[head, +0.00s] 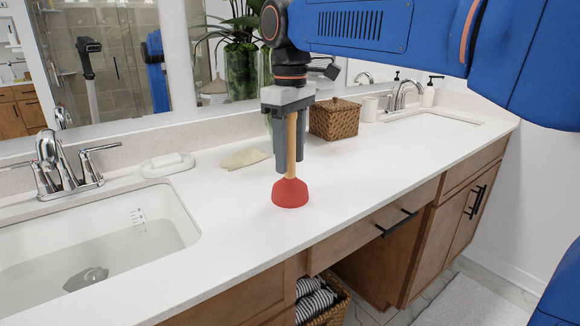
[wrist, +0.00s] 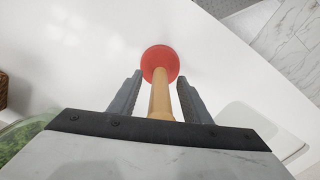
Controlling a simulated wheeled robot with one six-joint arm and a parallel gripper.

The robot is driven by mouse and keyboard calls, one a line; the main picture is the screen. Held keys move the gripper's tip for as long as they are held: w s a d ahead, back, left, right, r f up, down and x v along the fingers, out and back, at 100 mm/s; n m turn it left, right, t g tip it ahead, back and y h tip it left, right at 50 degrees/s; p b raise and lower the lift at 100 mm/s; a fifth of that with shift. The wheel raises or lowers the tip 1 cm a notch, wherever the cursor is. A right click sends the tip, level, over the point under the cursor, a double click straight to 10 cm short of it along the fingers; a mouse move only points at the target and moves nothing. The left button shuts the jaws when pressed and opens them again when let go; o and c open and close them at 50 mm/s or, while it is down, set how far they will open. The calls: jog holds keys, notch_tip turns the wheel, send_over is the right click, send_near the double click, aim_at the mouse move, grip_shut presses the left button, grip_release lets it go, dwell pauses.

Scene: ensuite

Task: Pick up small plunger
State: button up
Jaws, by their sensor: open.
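The small plunger (head: 290,193) has a red cup and a wooden handle. It stands upright on the white counter (head: 235,225), between the two sinks. My gripper (head: 286,165) points down over it, with its fingers at the height of the handle. In the wrist view, the plunger's red cup (wrist: 160,62) lies beyond the fingertips and its handle runs between the two fingers. My gripper (wrist: 158,85) is open there, with a gap on each side of the handle. The upper end of the handle is hidden by the gripper body in the wrist view.
A sink with water (head: 95,255) and a faucet (head: 62,165) are at the left. A wicker box (head: 334,119) and a plant in a glass vase (head: 241,72) stand farther back.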

grip_shut()
